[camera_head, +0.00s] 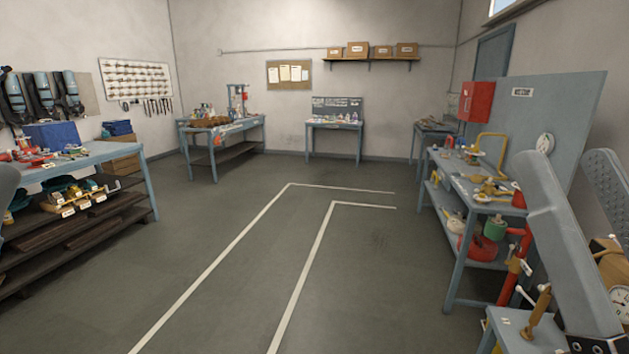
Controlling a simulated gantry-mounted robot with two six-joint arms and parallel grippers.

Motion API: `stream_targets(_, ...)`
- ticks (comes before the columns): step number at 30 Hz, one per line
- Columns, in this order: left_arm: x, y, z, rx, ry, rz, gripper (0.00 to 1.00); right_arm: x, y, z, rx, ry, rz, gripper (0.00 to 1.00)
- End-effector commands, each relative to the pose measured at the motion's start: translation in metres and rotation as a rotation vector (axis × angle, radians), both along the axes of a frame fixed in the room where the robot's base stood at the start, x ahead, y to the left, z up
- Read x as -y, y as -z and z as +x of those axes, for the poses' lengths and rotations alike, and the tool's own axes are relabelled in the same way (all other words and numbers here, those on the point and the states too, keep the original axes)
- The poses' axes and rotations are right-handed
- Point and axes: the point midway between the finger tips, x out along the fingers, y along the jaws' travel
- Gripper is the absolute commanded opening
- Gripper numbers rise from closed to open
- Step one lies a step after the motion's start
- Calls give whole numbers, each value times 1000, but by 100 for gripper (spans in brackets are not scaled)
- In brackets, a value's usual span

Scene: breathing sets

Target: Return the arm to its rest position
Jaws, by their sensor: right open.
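My right gripper (566,168) stands large at the right edge, its two long grey fingers pointing up and spread apart. It is open, with nothing between the fingers. It shows in front of the right-hand workbench and its blue-grey back panel. The rest of my right arm is cut off by the frame. My left gripper cannot be made out. A small grey rounded shape shows at the far left edge, and I cannot tell what it is.
A blue-grey bench (470,213) with valves, yellow pipe and a red cabinet (476,101) is on the right. A small table (515,325) with a brass fitting and gauge is close at lower right. A left bench (95,155) holds tools. The floor (240,240) between is clear.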

Motion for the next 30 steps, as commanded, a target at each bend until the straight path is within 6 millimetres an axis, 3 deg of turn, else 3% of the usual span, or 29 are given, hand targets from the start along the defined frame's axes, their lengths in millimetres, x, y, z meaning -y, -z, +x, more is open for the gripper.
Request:
stream_targets(1,0,-37,1,-3,0,0,62,-1,-40,-2,13,-4,1,62)
stream_targets(8,0,-129,0,1,0,0,62,-1,-131,-2,14,-6,-1,62)
stream_targets(21,0,-338,0,1,0,0,62,-1,-340,-1,13,-7,-1,62)
stream_targets(25,0,-373,0,1,0,0,62,-1,-375,-1,13,-7,-1,62)
stream_targets(30,0,-383,0,0,0,0,62,-1,-385,-1,13,-7,-1,62)
